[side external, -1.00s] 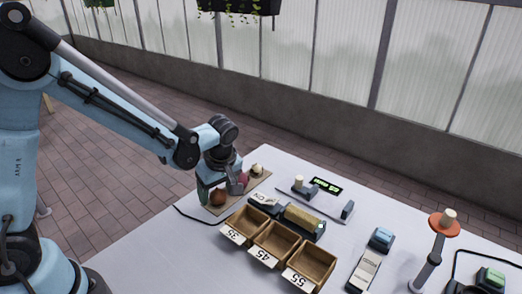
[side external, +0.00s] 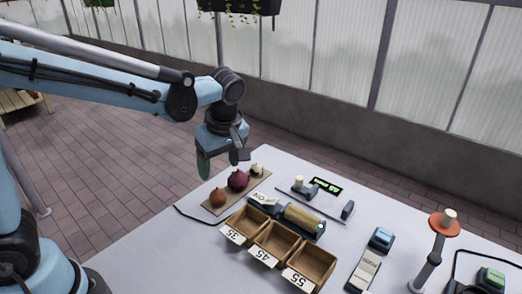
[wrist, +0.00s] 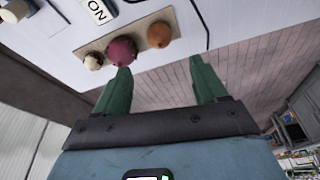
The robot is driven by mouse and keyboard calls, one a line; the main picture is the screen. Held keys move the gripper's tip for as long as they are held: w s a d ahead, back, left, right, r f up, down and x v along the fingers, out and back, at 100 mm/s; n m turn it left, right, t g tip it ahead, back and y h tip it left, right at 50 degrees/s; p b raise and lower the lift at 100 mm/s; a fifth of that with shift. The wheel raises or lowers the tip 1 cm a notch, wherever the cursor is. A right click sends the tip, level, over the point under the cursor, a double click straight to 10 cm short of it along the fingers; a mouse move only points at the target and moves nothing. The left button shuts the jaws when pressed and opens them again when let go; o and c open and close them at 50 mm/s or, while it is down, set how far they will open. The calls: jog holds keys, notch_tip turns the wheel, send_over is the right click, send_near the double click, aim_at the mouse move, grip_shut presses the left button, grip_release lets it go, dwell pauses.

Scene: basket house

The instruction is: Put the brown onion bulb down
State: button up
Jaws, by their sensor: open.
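The brown onion bulb (side external: 217,197) rests on a tan board (side external: 238,196) near the table's far left edge, at the board's near end. A purple-red bulb (side external: 238,180) and a pale bulb (side external: 257,170) sit on the same board in a row with it. The brown bulb also shows in the wrist view (wrist: 159,34), at the right end of the row. My gripper (side external: 219,172) hangs above the board, clear of the bulbs. In the wrist view its two green fingers (wrist: 161,80) are wide apart with nothing between them.
Wooden boxes labelled 35 (side external: 243,223), 45 (side external: 274,241) and 55 (side external: 310,264) stand right of the board. A device with a roller (side external: 303,217) lies behind them. An orange-topped stand (side external: 443,226) is at the right. The table's left front is clear.

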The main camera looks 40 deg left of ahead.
jog(key=s+a+r+m+t+h, duration=0.1)
jog(key=s+m+t, duration=0.5)
jog(key=m, duration=0.9)
jog(key=shift+s+a+r+m+t+h, duration=0.35)
jog(key=shift+s+r+h, duration=0.35)
jog(key=shift+s+h, duration=0.5)
